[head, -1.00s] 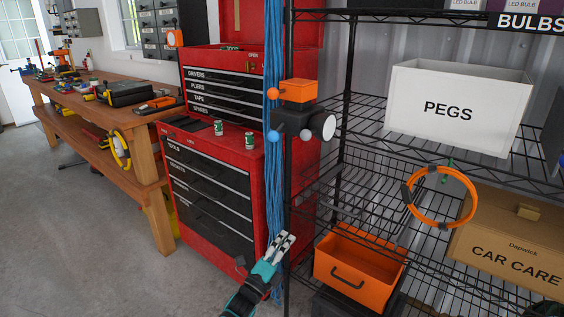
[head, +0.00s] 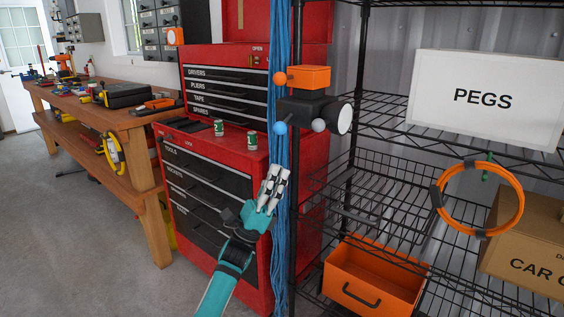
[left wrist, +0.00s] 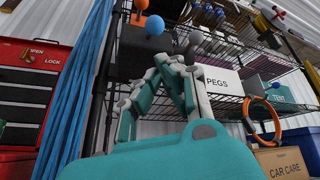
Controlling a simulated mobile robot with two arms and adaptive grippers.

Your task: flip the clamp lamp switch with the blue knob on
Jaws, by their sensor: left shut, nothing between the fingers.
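The clamp lamp (head: 309,106) is a dark body on the black shelf post, with an orange block on top and a pale round face at its right. Its blue knob (head: 280,128) sticks out at the lower left. An orange knob (head: 280,78) is above it and a grey knob (head: 318,125) is to its right. The blue knob also shows in the left wrist view (left wrist: 154,25), above the fingertips. My left gripper (head: 278,173) is shut and empty, pointing up, below the blue knob and apart from it. My right gripper is out of view.
The black wire shelf holds a white PEGS box (head: 485,98), an orange cable coil (head: 480,200) and an orange bin (head: 372,282). Blue hanging cords (head: 281,45) run beside the post. A red tool cabinet (head: 205,190) with two green cans stands behind at left.

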